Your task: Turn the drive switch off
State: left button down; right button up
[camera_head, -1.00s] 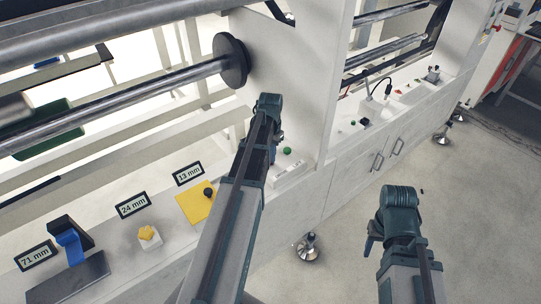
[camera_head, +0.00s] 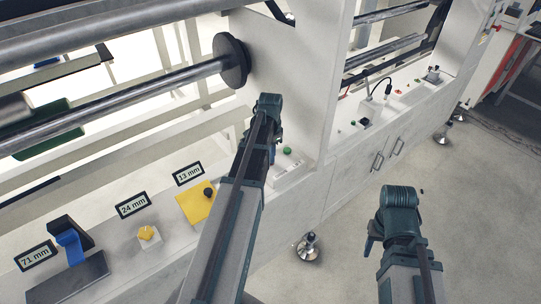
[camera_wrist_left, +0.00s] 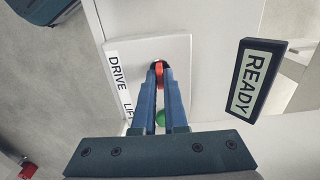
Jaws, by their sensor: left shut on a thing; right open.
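The drive switch (camera_wrist_left: 159,74) is a small red lever on a white panel (camera_wrist_left: 178,52), beside the DRIVE label (camera_wrist_left: 117,72) in the left wrist view. My left gripper (camera_wrist_left: 160,72) is shut on the red lever, with its blue fingers on either side of it. The fingers hide part of the lever and its base. In the head view my left gripper (camera_head: 276,134) is at the white panel box (camera_head: 290,174), and the lever is hidden there. My right gripper (camera_head: 372,236) is open and empty over the floor.
A green button (camera_wrist_left: 161,118) sits by the LIFT label, close to my left fingers. A READY sign (camera_wrist_left: 255,80) stands to the right. In the head view, a yellow knob (camera_head: 149,232) and size signs (camera_head: 133,205) line the ledge. Open floor lies right.

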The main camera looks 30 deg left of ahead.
pick_arm(q)
jog(key=c, duration=1)
grip_release()
jog(key=shift+o, duration=0.2)
jog(key=shift+r, duration=0.15)
notch_tip(320, 180, up, 14)
jog(key=p, duration=1.4)
jog(key=shift+f, duration=0.25)
